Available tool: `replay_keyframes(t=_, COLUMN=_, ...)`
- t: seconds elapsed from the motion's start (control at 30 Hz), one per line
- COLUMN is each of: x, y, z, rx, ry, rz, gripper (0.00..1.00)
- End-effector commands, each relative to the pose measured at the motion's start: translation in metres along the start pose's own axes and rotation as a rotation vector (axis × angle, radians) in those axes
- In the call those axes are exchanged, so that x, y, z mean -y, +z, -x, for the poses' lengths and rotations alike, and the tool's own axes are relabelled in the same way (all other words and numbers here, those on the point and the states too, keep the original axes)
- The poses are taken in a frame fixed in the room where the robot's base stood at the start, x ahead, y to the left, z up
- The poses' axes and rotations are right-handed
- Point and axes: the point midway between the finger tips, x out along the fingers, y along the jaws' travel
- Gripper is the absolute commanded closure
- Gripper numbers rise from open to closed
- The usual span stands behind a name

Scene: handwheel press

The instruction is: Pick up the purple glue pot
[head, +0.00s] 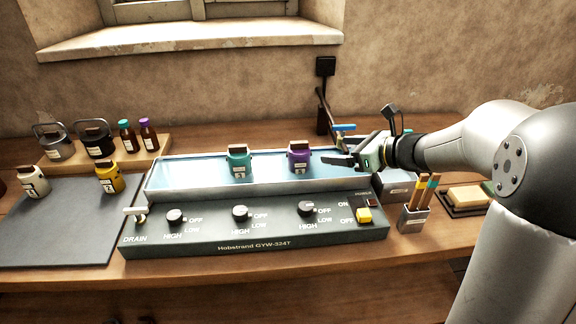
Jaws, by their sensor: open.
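The purple glue pot (299,158) stands upright in the shallow blue-lined trough (200,177) of the heated unit, right of its middle. It has a dark brown top and a pale label on its front. My gripper (338,160) is at the right end of the trough, just right of the purple pot. Its dark fingers point left toward the pot and look apart, with nothing held. I cannot tell whether a fingertip touches the pot; a small gap seems to show.
A teal glue pot (239,161) stands left in the same trough. The control panel (260,236) with knobs lies in front. A brush holder (413,218) stands at right. A yellow pot (109,177) and a white pot (34,180) stand on the grey mat (70,225).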

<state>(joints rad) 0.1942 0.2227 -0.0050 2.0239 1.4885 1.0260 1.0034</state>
Motion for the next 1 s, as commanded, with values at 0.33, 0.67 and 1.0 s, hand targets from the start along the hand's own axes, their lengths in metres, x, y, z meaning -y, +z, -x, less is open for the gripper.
replay_keyframes(t=0.33, x=-0.003, y=0.0, z=-0.076, rx=-0.004, ry=0.007, rz=0.004, gripper=0.2)
replay_keyframes(t=0.67, x=-0.003, y=-0.001, z=-0.11, rx=-0.003, ry=0.005, rz=0.006, gripper=0.2)
replay_keyframes(t=1.0, x=-0.004, y=-0.005, z=-0.154, rx=-0.004, ry=0.005, rz=0.006, gripper=0.2)
